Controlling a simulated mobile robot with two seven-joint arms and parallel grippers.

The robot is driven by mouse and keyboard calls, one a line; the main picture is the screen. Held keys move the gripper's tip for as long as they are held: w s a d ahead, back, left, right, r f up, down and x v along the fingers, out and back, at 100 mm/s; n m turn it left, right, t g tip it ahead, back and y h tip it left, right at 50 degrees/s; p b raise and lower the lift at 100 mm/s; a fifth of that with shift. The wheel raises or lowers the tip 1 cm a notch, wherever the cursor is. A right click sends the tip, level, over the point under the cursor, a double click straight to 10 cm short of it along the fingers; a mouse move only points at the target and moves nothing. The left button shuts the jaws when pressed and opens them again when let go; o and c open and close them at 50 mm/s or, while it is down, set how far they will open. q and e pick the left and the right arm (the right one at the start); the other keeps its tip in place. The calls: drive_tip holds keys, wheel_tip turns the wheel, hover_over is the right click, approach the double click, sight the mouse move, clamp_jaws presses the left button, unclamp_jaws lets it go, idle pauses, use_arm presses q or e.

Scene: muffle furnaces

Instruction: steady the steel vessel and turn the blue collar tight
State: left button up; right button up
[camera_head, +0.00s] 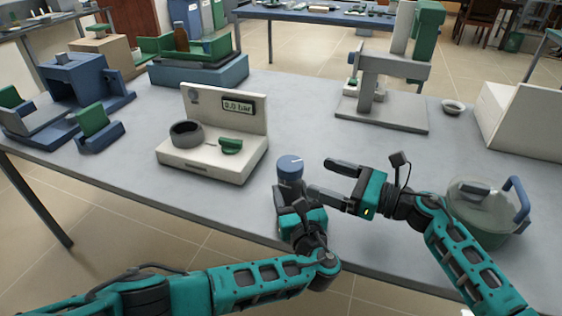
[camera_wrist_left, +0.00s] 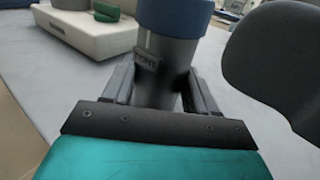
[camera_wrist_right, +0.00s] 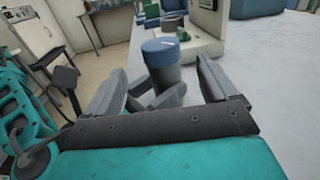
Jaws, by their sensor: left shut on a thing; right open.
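The steel vessel (camera_wrist_left: 165,70) stands upright near the table's front edge, a grey cylinder with a small label. Its blue collar (camera_head: 290,166) sits on top with a white line on it; the collar also shows in the right wrist view (camera_wrist_right: 160,52). My left gripper (camera_head: 290,196) is shut around the vessel's body, below the collar. My right gripper (camera_head: 318,177) is open and empty, just right of the vessel, its fingers pointing toward the collar and apart from it. One right finger shows large at the right of the left wrist view.
A white pressure station (camera_head: 228,165) reading 0.0 bar, with a dark ring and green knob, stands left behind the vessel. A green lidded pot (camera_head: 485,205) sits right, near my right forearm. A grey press (camera_head: 380,112) stands behind. The table between is clear.

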sight(279, 161)
drive_tip(key=x, duration=1.1)
drive_tip(key=shift+w, duration=0.1)
drive_tip(key=c, duration=1)
drive_tip(key=shift+m+t+h, duration=0.4)
drive_tip(key=shift+m+t, duration=0.1)
drive_tip(key=shift+t, duration=0.2)
drive_tip(key=shift+w+d+m+t, duration=0.1)
drive_tip(key=shift+m+t, duration=0.2)
drive_tip(key=shift+t, duration=0.1)
drive_tip(key=o, duration=1)
